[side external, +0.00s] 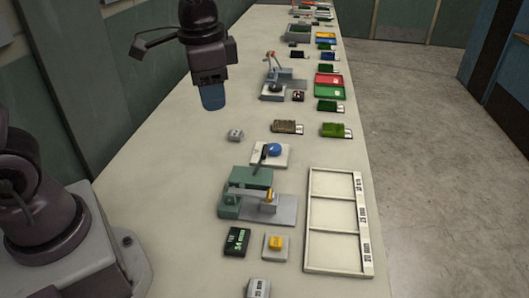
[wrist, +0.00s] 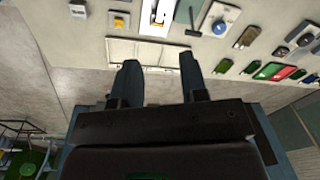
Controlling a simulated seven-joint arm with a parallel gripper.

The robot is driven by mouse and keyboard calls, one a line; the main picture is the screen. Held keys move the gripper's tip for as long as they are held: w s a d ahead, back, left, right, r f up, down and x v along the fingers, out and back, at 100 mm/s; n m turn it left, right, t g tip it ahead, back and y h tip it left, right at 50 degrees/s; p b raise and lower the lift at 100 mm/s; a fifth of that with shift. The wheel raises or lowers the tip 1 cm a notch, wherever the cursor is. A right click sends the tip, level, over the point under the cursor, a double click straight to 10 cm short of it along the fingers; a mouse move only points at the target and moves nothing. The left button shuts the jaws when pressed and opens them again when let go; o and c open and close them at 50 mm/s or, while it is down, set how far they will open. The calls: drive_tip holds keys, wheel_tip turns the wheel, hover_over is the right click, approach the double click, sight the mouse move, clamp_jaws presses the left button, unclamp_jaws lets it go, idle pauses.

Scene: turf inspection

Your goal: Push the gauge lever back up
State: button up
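The gauge (side external: 228,205) is a green block with a grey base and a pale arm on top, on the bench in the side view. Its green part also shows at the top of the wrist view (wrist: 188,12). A dark lever (side external: 259,166) with a black end slants upward at its far side; its exact angle is hard to judge. The black end shows in the wrist view (wrist: 193,32). My gripper (side external: 212,104) hangs above the bench, behind and left of the gauge, apart from it. In the wrist view its two fingers (wrist: 158,61) are apart with nothing between them.
A blue knob on a white plate (side external: 282,160) stands just beyond the lever. A black display (side external: 236,241) and yellow button (side external: 276,242) lie in front of the gauge. A white three-compartment frame (side external: 312,220) lies to its right. Another similar device (side external: 285,80) stands farther back.

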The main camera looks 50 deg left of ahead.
sight(265, 151)
drive_tip(key=w+f+m+g+y, duration=0.1)
drive_tip(key=w+f+m+g, duration=0.1)
drive_tip(key=w+f+m, duration=0.5)
drive_tip(key=w+f+m+g+y, duration=0.1)
drive_tip(key=w+f+m, duration=0.2)
drive_tip(key=w+m, duration=0.8)
drive_tip(key=s+a+f+m, duration=0.1)
drive_tip(key=f, duration=0.3)
drive_tip(key=s+a+f+m, duration=0.1)
drive_tip(key=s+f+m, duration=0.1)
drive_tip(key=f, duration=0.1)
drive_tip(key=s+a+f+m, duration=0.1)
drive_tip(key=f, duration=0.3)
drive_tip(key=shift+s+a+f+m, duration=0.15)
drive_tip(key=shift+s+f+m, duration=0.15)
drive_tip(key=shift+s, duration=0.05)
drive_tip(key=shift+c, duration=0.2)
clamp_jaws()
